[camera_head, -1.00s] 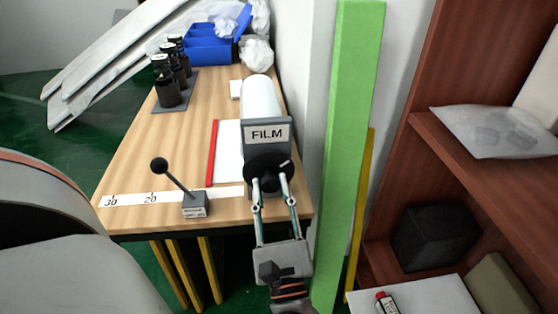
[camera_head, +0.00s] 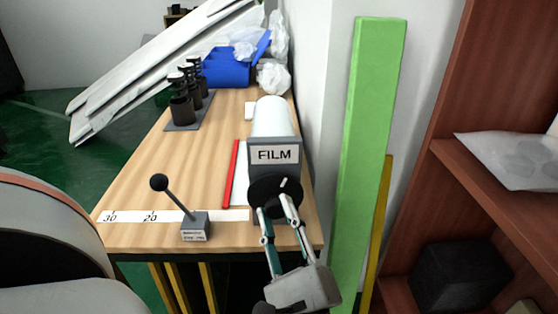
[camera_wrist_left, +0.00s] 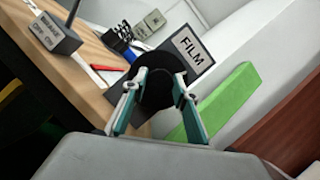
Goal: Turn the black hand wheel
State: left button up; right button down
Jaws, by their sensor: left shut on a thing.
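The black hand wheel (camera_head: 273,186) is on the near end of the grey FILM holder (camera_head: 286,171), at the front right of the wooden table. My left gripper (camera_head: 273,204) is shut on the wheel, one finger on each side, with its body tilted down to the right. In the left wrist view the wheel (camera_wrist_left: 155,90) sits between the two fingertips (camera_wrist_left: 155,83). The fingers hide part of the wheel's rim. My right gripper is not in view.
A lever with a black ball (camera_head: 159,183) stands left of the holder. Behind are a red strip (camera_head: 231,174), dark bottles (camera_head: 182,108) and a blue bin (camera_head: 226,73). A green post (camera_head: 361,160) rises close on the right, before a brown shelf (camera_head: 470,170).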

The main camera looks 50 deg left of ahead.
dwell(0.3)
pick_arm(q)
jog(key=o, duration=1.1)
jog(key=shift+a, duration=0.1)
notch_tip(320, 180, up, 10)
